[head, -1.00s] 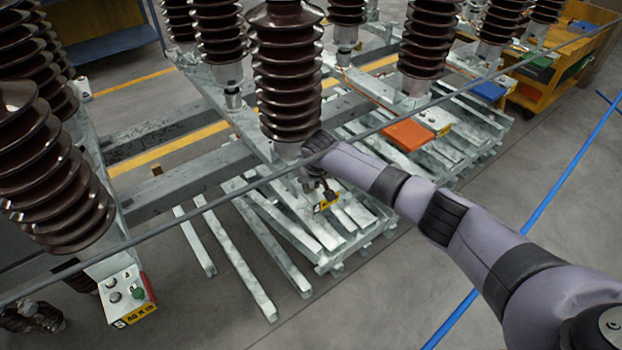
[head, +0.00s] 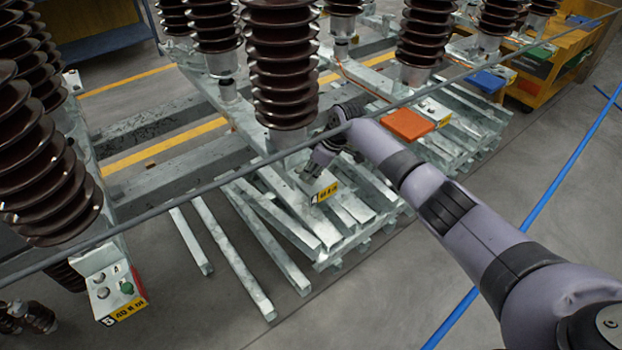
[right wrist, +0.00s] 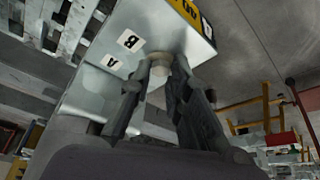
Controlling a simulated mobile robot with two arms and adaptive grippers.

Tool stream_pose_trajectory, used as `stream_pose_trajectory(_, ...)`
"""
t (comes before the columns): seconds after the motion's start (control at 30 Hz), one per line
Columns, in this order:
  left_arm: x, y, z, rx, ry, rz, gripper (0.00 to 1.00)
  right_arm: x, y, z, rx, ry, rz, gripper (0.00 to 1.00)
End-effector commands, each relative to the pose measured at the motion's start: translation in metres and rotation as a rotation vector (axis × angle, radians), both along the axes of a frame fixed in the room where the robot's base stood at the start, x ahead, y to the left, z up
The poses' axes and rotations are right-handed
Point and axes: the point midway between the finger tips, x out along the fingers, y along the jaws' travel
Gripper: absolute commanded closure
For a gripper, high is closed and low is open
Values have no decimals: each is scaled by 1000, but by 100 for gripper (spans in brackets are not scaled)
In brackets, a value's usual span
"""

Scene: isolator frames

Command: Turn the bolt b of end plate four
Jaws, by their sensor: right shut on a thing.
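End plate four (head: 314,188) is a pale metal box end with a yellow label (head: 325,192) marked 4, under a brown insulator. In the right wrist view the end plate (right wrist: 95,82) carries white tags A (right wrist: 115,62) and B (right wrist: 130,41). Bolt b (right wrist: 158,66) is a pale round head beside tag B. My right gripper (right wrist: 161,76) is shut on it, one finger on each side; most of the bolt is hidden. In the head view the right gripper (head: 312,166) is at the plate's top. I cannot make out bolt a. My left gripper is not in view.
Brown ribbed insulators (head: 281,75) stand close behind and left. A grey rod (head: 215,203) crosses in front, near my right arm. An orange block (head: 406,124) lies to the right. Open floor (head: 450,235) is in front.

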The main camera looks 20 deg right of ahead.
Motion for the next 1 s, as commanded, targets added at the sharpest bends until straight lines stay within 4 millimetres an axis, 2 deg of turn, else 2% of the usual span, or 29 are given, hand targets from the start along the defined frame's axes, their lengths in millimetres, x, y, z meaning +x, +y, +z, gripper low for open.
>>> stream_pose_trajectory(0.03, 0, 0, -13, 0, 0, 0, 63, 0, 0, -7, 1, 2, 42, 100)
stream_pose_trajectory(0.4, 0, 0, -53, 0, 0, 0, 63, 2, -1, -6, -1, 3, 324, 100)
stream_pose_trajectory(0.7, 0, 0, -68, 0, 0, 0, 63, 3, -2, -4, -1, 4, 436, 100)
stream_pose_trajectory(1.0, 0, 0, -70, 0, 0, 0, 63, 2, -2, -3, -3, 7, 462, 100)
